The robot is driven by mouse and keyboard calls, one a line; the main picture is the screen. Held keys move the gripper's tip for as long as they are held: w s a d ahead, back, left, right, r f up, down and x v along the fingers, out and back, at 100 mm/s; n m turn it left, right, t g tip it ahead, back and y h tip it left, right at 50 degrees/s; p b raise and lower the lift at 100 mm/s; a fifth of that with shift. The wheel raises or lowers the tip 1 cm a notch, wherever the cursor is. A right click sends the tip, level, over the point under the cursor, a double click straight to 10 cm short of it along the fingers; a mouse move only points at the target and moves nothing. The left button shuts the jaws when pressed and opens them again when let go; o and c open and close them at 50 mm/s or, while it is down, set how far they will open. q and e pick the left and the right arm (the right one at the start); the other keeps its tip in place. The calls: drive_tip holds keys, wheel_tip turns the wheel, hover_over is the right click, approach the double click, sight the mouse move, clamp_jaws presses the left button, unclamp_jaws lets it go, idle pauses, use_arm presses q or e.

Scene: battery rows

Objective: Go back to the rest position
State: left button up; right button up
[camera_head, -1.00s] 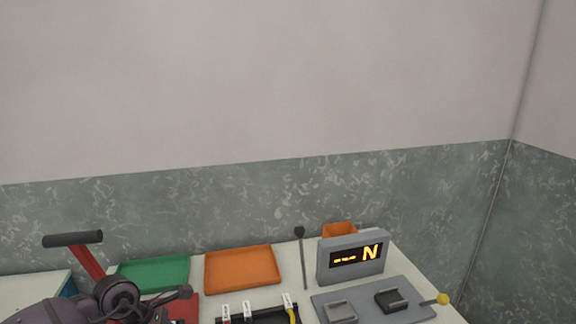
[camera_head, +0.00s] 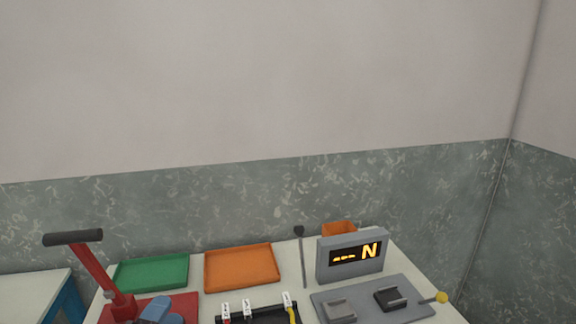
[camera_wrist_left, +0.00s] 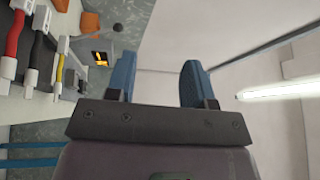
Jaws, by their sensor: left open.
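My left gripper shows at the bottom left of the head view, with only its blue fingers (camera_head: 161,311) in the picture, in front of the red tool base. In the left wrist view its two blue fingers (camera_wrist_left: 158,82) stand apart with nothing between them. The gripper is open and empty. The rest of the left arm is out of the head picture. My right gripper is in neither view.
On the pale table stand a red lever tool (camera_head: 95,270), a green tray (camera_head: 152,287), an orange tray (camera_head: 242,288), a black rack (camera_head: 262,317) with labelled leads, a grey display unit (camera_head: 350,275) and a grey plate (camera_head: 350,294). An orange bin (camera_head: 338,229) stands behind.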

use_arm(q)
drive_tip(key=s+a+f+n+g+y, duration=0.45)
drive_tip(key=a+n+y, duration=0.2)
drive_tip(key=n, duration=0.35)
drive_tip(key=s+f+n+g+h, duration=0.1)
drive_tip(key=s+f+n+g, duration=0.45)
drive_tip(key=s, duration=0.45)
drive_tip(key=s+f+n+g, duration=0.4)
drive_tip(key=s+g, duration=0.2)
drive_tip(key=s, duration=0.4)
drive_tip(key=w+f+m+t+h, duration=0.1)
drive_tip(key=w+f+t, duration=0.6)
drive_tip(key=f, duration=0.4)
drive_tip(key=shift+d+t, duration=0.4)
drive_tip(key=shift+d, duration=0.05)
drive_tip(key=shift+w, duration=0.1)
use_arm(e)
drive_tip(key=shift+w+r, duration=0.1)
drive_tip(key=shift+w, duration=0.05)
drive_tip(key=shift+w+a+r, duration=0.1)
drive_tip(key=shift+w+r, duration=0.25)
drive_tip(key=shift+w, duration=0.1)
